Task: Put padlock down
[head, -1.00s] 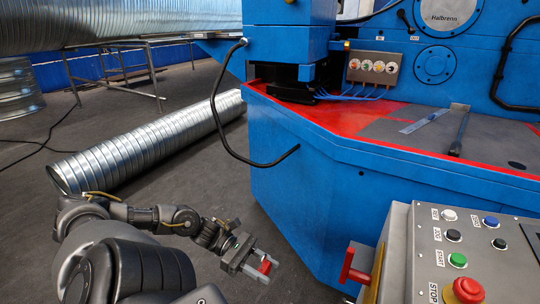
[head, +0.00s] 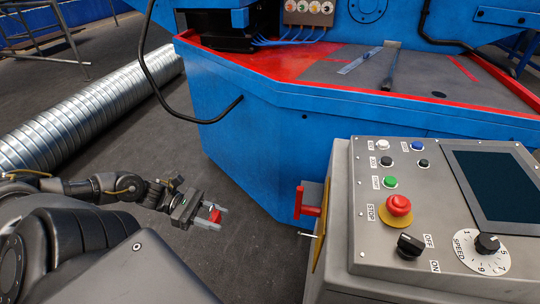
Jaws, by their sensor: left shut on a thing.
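The padlock (head: 214,217) is small and red, with a pale shackle. My left gripper (head: 212,214) is shut on it and holds it in the air above the dark floor, left of the control console. The fingers cover part of the padlock. My right gripper is not in view.
The grey control console (head: 345,240) stands at the right, with buttons, a screen and a red handle (head: 308,203) on its left side. The blue machine (head: 270,125) has a red-edged table top behind. A spiral duct (head: 90,110) lies on the floor at left. Bare floor surrounds the gripper.

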